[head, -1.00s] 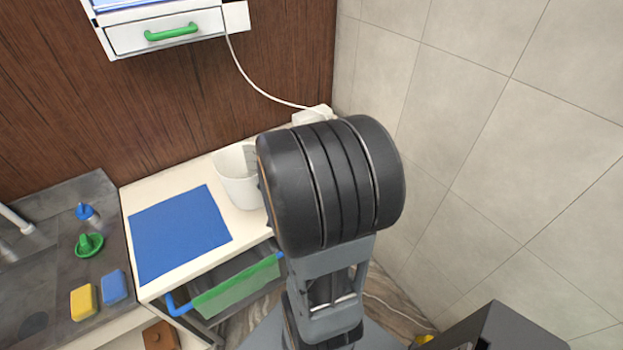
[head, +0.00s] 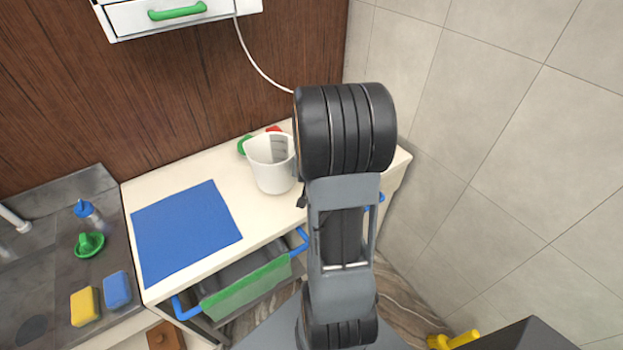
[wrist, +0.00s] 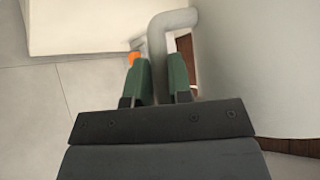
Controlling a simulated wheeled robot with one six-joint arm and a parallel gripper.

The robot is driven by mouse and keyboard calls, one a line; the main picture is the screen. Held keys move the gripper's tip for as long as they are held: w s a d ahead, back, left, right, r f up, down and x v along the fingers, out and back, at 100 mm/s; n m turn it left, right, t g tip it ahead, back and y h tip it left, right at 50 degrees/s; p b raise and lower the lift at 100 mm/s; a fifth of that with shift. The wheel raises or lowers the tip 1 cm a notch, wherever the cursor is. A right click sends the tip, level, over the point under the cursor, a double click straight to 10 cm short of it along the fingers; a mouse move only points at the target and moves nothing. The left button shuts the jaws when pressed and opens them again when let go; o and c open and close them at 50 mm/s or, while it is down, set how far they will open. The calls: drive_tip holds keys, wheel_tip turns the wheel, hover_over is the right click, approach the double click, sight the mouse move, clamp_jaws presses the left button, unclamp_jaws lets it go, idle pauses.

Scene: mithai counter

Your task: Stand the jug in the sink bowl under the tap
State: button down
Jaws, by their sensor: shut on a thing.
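The white jug (head: 275,178) is upright over the right part of the cream counter; I cannot tell whether its base touches it. In the wrist view the jug wall (wrist: 255,60) fills the right side. My gripper (wrist: 162,75) has its green fingers shut on the jug's handle (wrist: 157,45). In the head view my arm hides most of the gripper. The tap (head: 14,218) is at the far left, partly cut off by the frame, above the grey sink (head: 50,258).
A blue mat (head: 186,232) lies on the counter between jug and sink. A blue-capped bottle (head: 88,212), green object (head: 89,245), yellow sponge (head: 84,306) and blue sponge (head: 117,290) are by the sink. An open drawer (head: 248,287) juts out below. A tiled wall (head: 500,130) stands right.

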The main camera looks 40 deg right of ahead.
drive_tip(key=shift+w+d+f, duration=0.25)
drive_tip(key=shift+w+f, duration=0.05)
drive_tip(key=shift+f, duration=0.15)
drive_tip(key=shift+w+d+f+b, duration=0.15)
drive_tip(key=shift+f+b, duration=0.25)
drive_tip(key=shift+b, duration=0.15)
drive_tip(key=f+b, duration=0.1)
drive_tip(key=f, duration=0.1)
drive_tip(key=shift+w+d+f+b, duration=0.2)
drive_tip(key=shift+f+b, duration=0.1)
drive_tip(key=shift+b, duration=0.1)
drive_tip(key=shift+a+f, duration=0.1)
drive_tip(key=shift+f, duration=0.15)
drive_tip(key=shift+s, duration=0.1)
drive_tip(key=shift+f+b, duration=0.2)
drive_tip(key=shift+b, duration=0.15)
drive_tip(key=c, duration=1)
unclamp_jaws()
drive_tip(key=shift+c, duration=0.2)
drive_tip(key=shift+r, duration=0.1)
